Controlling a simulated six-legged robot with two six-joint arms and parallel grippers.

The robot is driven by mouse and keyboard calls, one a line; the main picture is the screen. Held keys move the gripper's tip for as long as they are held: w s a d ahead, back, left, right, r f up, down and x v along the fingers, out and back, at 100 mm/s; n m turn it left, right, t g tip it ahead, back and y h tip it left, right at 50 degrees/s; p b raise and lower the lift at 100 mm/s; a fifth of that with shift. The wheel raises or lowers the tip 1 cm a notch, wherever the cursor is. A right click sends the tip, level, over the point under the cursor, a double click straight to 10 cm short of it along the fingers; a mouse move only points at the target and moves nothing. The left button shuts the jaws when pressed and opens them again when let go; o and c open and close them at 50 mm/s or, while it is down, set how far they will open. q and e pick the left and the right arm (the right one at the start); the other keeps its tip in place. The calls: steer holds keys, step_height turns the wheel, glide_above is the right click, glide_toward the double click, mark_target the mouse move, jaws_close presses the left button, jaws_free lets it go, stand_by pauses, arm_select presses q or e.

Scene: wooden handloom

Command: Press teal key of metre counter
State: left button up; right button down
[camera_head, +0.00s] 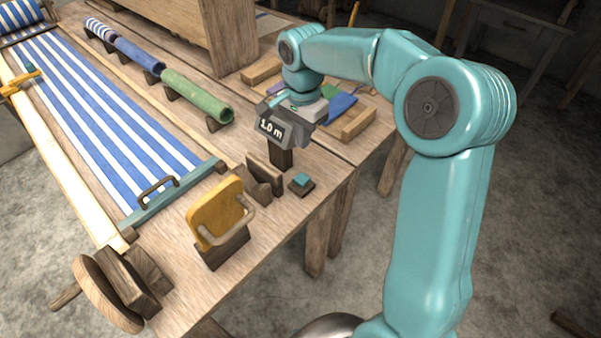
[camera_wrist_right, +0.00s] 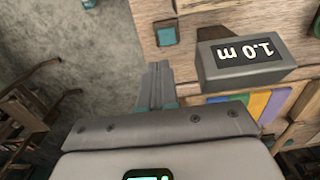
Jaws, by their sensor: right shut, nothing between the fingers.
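The metre counter (camera_head: 271,127) is a grey box on a dark post near the table's right edge, its display reading 1.0 m. Its teal key (camera_head: 301,179) sits on a small dark wooden block in front of the post. In the right wrist view the counter (camera_wrist_right: 240,66) shows upside down at the upper right, and the teal key (camera_wrist_right: 167,36) lies just beyond the fingertips. My right gripper (camera_wrist_right: 157,66) is shut and empty, apart from the key. In the head view it is behind the counter, its fingertips mostly hidden. My left gripper is not in view.
A yellow paddle with a handle (camera_head: 216,213) stands left of the key, and a wooden holder (camera_head: 262,178) is between them. Blue-striped cloth (camera_head: 105,110) and a green roll (camera_head: 196,95) lie farther left. Coloured pieces (camera_head: 338,106) lie behind the counter.

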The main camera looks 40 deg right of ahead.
glide_toward(303, 184)
step_height(303, 184, down, 5)
steer(key=shift+f, duration=0.1)
steer(key=shift+w+f+p, duration=0.15)
steer(key=shift+f+p, duration=0.15)
steer(key=shift+f, duration=0.55)
